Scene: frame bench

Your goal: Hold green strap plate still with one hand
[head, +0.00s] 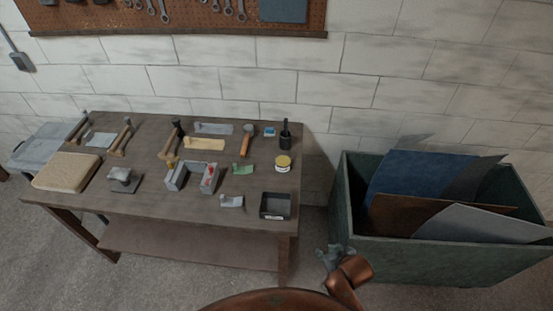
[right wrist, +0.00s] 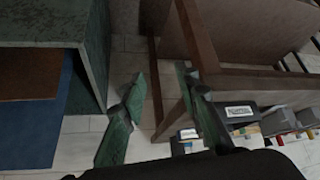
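The green strap plate (head: 243,169) is a small flat piece with a raised end, lying on the workbench (head: 150,205) in the head view. It lies just right of the grey vise-like block (head: 208,182) with a red mark and left of a yellow-lidded jar (head: 283,163). My right gripper (head: 331,258) is off the bench's right front corner, well away from the plate. In the right wrist view its two green fingers (right wrist: 165,112) stand apart with nothing between them. My left gripper is not in view. I cannot make out the green plate in the right wrist view.
A black open tray (head: 275,206) sits at the bench's front right corner. A dark green bin (head: 440,249) with sheets stands right of the bench, across a narrow gap.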

